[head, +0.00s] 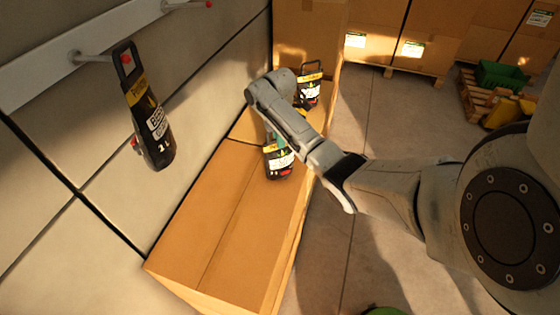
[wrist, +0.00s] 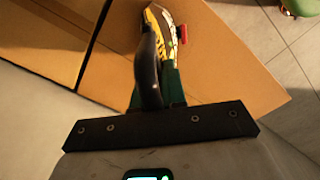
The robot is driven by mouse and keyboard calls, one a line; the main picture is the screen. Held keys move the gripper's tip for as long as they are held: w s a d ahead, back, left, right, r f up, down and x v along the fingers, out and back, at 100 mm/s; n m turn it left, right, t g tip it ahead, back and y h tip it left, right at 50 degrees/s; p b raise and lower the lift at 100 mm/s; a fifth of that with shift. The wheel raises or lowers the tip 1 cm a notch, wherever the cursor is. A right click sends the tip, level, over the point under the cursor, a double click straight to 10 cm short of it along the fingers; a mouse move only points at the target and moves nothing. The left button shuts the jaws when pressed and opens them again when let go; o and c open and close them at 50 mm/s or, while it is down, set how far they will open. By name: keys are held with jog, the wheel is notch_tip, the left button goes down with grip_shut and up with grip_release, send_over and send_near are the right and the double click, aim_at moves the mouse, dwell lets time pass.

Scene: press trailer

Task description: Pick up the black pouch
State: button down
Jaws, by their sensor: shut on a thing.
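A black pouch with a yellow band, a white label and a red cap (head: 279,162) is at the tip of my gripper (head: 271,134), over the top of a long cardboard box (head: 235,215). My gripper is shut on this pouch near its top. In the wrist view the pouch (wrist: 160,30) shows its yellow side and red cap beyond my gripper (wrist: 158,95). I cannot tell whether it touches the cardboard. A second black pouch (head: 309,90) stands behind my arm, partly hidden. A third (head: 150,115) hangs by its handle at the left wall.
A white rail with pegs (head: 60,62) runs along the panelled wall at left. Tall cartons (head: 308,35) stand at the back. A green crate (head: 502,75) sits on a pallet at the right. The floor (head: 375,115) right of the long box is mostly clear.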

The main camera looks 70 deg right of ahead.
jog(key=shift+r, duration=0.15)
jog(key=shift+d+r, duration=0.1)
jog(key=shift+w+r, duration=0.1)
jog(key=shift+r+b, duration=0.3)
jog(key=shift+r, duration=0.35)
jog(key=s+a+r+p, duration=0.5)
jog(key=s+a+r, duration=0.3)
jog(key=a+r, duration=0.3)
jog(key=shift+s+p, duration=0.3)
jog(key=shift+s, duration=0.05)
jog(key=shift+a+r, duration=0.1)
jog(key=shift+r, duration=0.05)
dwell(0.7)
